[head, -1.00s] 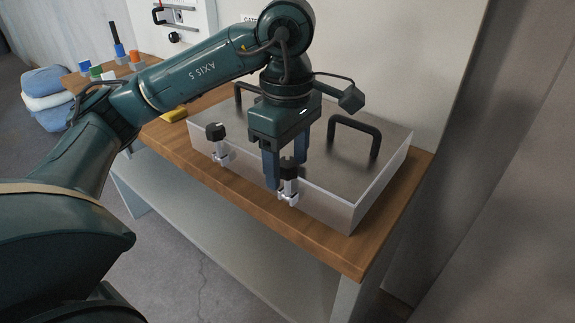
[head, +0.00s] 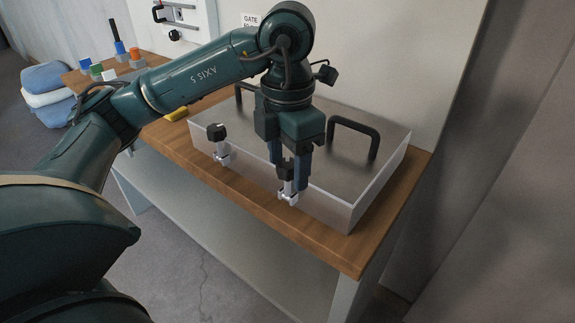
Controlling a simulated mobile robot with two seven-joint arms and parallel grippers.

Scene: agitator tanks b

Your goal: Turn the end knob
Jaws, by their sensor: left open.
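A grey metal box (head: 335,205) with black bar handles on its lid sits on the wooden bench. Two black-capped knobs on silver fittings stand along its front edge. The left knob (head: 215,132) is free. The right knob (head: 286,172), nearer the box's front right corner, is between the fingers of my left gripper (head: 289,177). The gripper points down from above, its blue fingers apart on either side of the black cap. I cannot tell if they touch it. Fingers partly hide the knob. My right gripper is out of view.
The wooden bench top (head: 180,148) has a narrow clear strip before the box. A yellow item (head: 176,114) lies left of the box. Coloured blocks (head: 108,72) and a wall panel (head: 185,18) are at the far left. A wall stands behind.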

